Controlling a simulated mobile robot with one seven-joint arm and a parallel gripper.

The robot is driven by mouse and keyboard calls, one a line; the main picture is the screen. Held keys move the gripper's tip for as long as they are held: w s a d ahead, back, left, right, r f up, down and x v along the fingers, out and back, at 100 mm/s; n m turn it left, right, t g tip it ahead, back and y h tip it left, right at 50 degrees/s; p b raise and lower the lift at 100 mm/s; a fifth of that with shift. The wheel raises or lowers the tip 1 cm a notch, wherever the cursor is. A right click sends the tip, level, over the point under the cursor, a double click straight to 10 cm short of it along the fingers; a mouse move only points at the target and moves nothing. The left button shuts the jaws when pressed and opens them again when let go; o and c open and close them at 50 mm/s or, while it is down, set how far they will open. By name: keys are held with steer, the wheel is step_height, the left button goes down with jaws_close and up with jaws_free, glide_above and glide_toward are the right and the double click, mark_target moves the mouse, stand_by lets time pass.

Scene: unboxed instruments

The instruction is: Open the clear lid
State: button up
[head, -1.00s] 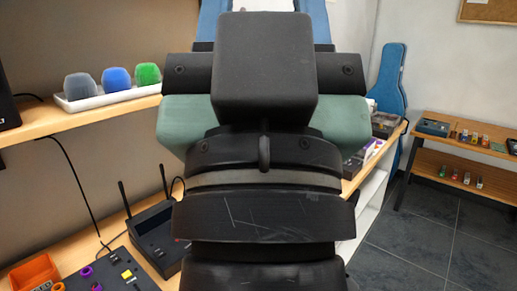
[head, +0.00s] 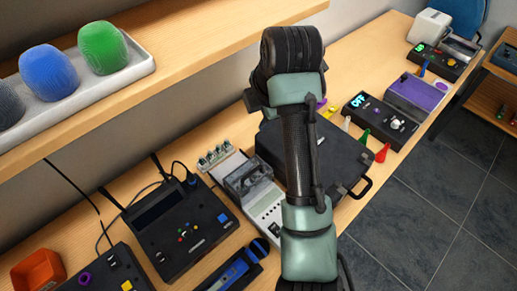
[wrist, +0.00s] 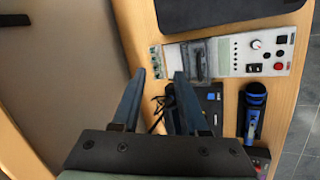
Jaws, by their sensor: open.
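A grey-white device (head: 266,207) on the wooden bench has a clear lid (head: 248,180) over its far part, and the lid looks closed. In the wrist view the device (wrist: 235,56) lies crosswise beyond the fingertips, with the clear lid (wrist: 199,60) near its middle. My gripper (wrist: 160,73) is open and empty, with two dark fingers apart. Its fingertips point towards the device's left end and do not appear to touch it. In the head view my arm hides the gripper.
A black case (head: 343,165) lies right beside the device. A black box with antennas (head: 178,225) and a blue-black microphone (head: 240,268) lie on the other side. A purple device (head: 418,95) stands farther right. A shelf (head: 190,65) overhangs at upper left.

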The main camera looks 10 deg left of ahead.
steer(key=s+d+f+n+g+h, duration=0.1)
steer(key=s+d+f+n+g, duration=0.1)
steer(key=s+f+n+g, duration=0.15)
steer(key=p, duration=0.3)
glide_toward(257, 168)
steer(key=f, duration=0.2)
steer(key=a+f, duration=0.1)
steer(key=f, duration=0.4)
steer(key=shift+w+a+f, duration=0.25)
steer(key=shift+w, duration=0.05)
jaws_close()
stand_by(0.8)
